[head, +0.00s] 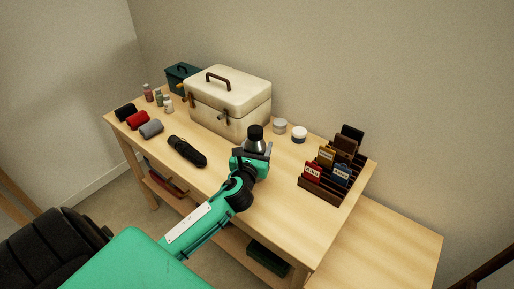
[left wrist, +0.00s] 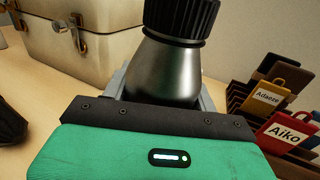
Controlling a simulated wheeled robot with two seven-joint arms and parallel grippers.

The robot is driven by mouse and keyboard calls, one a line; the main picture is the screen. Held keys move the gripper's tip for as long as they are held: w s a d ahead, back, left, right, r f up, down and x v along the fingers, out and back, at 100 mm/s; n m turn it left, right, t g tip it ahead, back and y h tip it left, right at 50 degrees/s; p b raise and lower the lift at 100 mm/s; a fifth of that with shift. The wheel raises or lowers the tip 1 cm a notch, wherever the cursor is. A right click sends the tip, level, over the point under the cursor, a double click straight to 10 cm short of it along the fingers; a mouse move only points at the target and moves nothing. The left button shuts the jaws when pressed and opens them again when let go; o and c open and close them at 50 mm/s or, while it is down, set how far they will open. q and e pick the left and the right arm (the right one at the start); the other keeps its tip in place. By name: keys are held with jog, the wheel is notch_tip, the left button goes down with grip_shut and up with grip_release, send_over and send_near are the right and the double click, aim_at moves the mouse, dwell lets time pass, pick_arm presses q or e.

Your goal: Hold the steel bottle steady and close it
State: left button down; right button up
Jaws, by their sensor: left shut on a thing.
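The steel bottle (left wrist: 172,68) stands upright in the left wrist view, between the two fingers of my left gripper. A black ribbed cap (left wrist: 181,16) sits on its top; whether it is fully tightened I cannot tell. In the head view the black cap (head: 255,132) shows above my left gripper (head: 254,151), which hides most of the bottle. My left gripper (left wrist: 163,93) is shut on the bottle's body. My right gripper is in neither view.
A cream case (head: 228,100) stands behind the bottle. Two small jars (head: 280,126) (head: 299,134) and a rack of name-tagged pieces (head: 321,185) are to the right. A folded black umbrella (head: 187,151) and several rolled cloths (head: 137,120) lie to the left. The front right tabletop is clear.

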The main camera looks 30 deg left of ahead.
pick_arm(q)
jog(key=shift+c, duration=2.2)
grip_release()
jog(key=shift+f, duration=0.1)
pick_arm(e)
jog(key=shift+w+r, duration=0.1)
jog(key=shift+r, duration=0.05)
pick_arm(q)
jog(key=shift+s+d, duration=0.1)
jog(key=shift+s, duration=0.05)
jog(key=v, duration=1.1)
jog(key=shift+s+d+b, duration=0.15)
jog(key=shift+s+b, duration=0.15)
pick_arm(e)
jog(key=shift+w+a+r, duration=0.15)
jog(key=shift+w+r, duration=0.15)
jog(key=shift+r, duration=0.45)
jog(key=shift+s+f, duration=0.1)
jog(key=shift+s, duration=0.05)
